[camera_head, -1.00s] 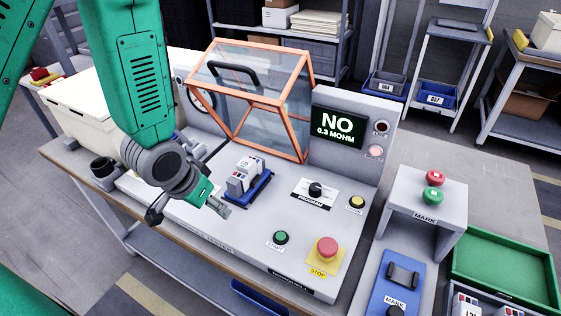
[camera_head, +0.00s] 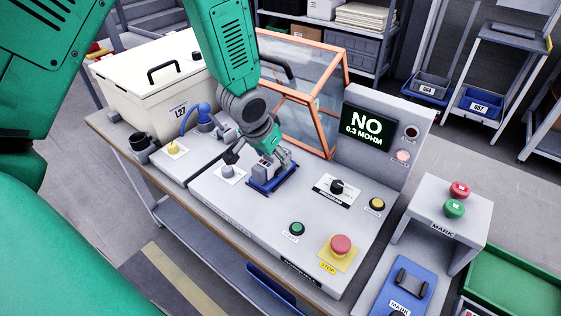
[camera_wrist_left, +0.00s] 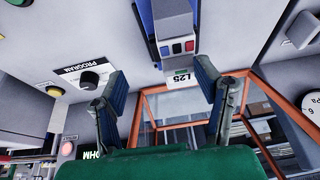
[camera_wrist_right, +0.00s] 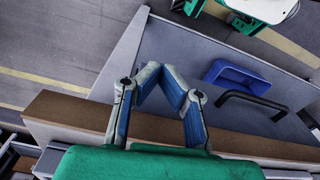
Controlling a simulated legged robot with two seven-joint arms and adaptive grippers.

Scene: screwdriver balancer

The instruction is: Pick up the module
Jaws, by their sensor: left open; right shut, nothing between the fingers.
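The module (camera_head: 262,169) is a small white-grey block in a blue cradle (camera_head: 271,184) on the grey test bench. My right gripper (camera_wrist_right: 160,76) is shut and empty, away from the module.
An orange-framed clear cover (camera_head: 335,95) stands open behind the module. A program knob (camera_head: 337,187), green start button (camera_head: 297,228) and red stop button (camera_head: 340,244) are to its right. The screen (camera_head: 367,122) reads NO, 0.3 MOHM. A cream box (camera_head: 150,85) stands at left.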

